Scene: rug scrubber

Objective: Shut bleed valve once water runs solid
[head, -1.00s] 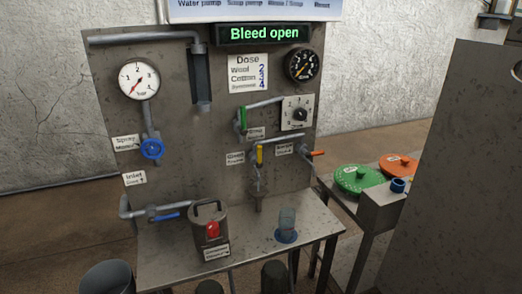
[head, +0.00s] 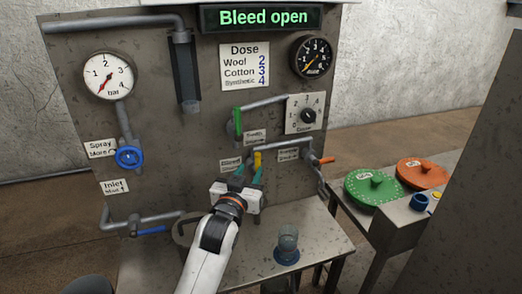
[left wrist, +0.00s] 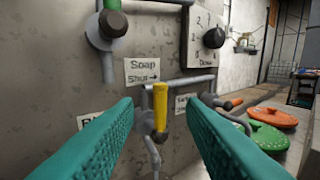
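The bleed valve's yellow lever (head: 257,158) stands upright beside the Bleed label (head: 230,165) on the steel panel. It also shows in the left wrist view (left wrist: 160,106), between and beyond my finger tips. The display (head: 262,17) reads "Bleed open" in green. My left gripper (head: 248,175) is open and empty, with its teal fingers spread in front of the lever and apart from it; the fingers also show in the left wrist view (left wrist: 160,112). A clear cup (head: 287,240) stands on a blue base on the bench. Whether water is running cannot be seen. My right gripper is not in view.
The green soap lever (head: 238,122) is above the bleed lever, and an orange lever (head: 325,160) is to its right. A blue spray wheel (head: 129,157) and pressure gauge (head: 109,76) are at left. Green (head: 373,188) and orange (head: 422,173) lids lie at right.

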